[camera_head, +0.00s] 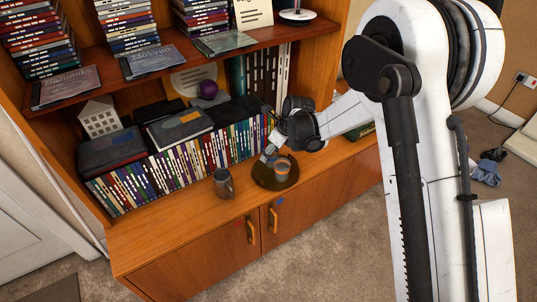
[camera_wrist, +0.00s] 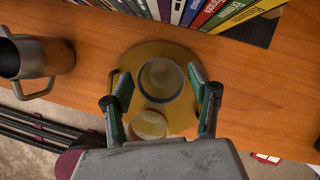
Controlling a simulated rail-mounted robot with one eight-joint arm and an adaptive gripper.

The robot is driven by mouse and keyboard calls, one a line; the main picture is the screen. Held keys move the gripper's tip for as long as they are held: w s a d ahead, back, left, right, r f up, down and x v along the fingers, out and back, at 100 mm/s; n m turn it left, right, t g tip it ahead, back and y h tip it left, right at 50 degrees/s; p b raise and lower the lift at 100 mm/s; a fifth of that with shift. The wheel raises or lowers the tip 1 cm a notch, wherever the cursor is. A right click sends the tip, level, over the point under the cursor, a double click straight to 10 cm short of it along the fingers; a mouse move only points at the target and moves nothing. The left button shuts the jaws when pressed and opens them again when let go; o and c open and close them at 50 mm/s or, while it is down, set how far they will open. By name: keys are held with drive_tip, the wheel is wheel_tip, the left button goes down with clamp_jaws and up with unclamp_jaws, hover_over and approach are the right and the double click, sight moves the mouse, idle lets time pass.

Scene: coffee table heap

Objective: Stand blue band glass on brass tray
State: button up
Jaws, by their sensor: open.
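The round brass tray (camera_head: 260,180) lies on the cabinet top; it also shows in the wrist view (camera_wrist: 132,62). A glass (camera_head: 283,171) stands upright on the tray, with a bluish band faintly visible in the head view. In the wrist view a round clear glass shape (camera_wrist: 160,80) shows between my fingertips, and a smaller yellowish round shape (camera_wrist: 149,125) shows lower, nearer the palm. I cannot tell if these are one glass or two. My gripper (camera_wrist: 161,84) is open, its fingers on either side of the upper shape with gaps. It also shows in the head view (camera_head: 268,152).
A row of books (camera_head: 190,155) stands close behind the tray. The cabinet's front edge lies just before it. The shelf (camera_head: 180,65) overhangs behind.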

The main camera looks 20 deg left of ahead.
drive_tip(key=w+p+v, duration=0.1)
drive_tip(key=v, duration=0.7)
drive_tip(key=shift+s, duration=0.45)
drive_tip(key=s+d+r+n+t, duration=0.1)
drive_tip(key=s+d+r+n, duration=0.2)
drive_tip(key=d+r, duration=0.35)
drive_tip(key=s+d+r+n+t+h, duration=0.1)
drive_tip(key=s+d+r+n, duration=0.2)
drive_tip(key=d+r, duration=0.35)
drive_tip(key=s+d+r+n+t, duration=0.1)
drive_tip(key=s+d+r+n, duration=0.2)
drive_tip(key=d+r, duration=0.4)
drive_tip(key=s+d+r+n+t+h, duration=0.1)
drive_tip(key=s+d+n+t+h, duration=0.1)
drive_tip(key=s+d+n, duration=1)
drive_tip(key=s+d+h, duration=0.1)
drive_tip(key=s+d, duration=0.4)
drive_tip(key=s, duration=0.3)
drive_tip(key=shift+s+d+n+t, duration=0.25)
drive_tip(key=shift+d+n+t, duration=0.05)
drive_tip(key=shift+d+t, duration=0.1)
drive_tip(key=shift+r+p, duration=0.1)
drive_tip(key=shift+p, duration=0.2)
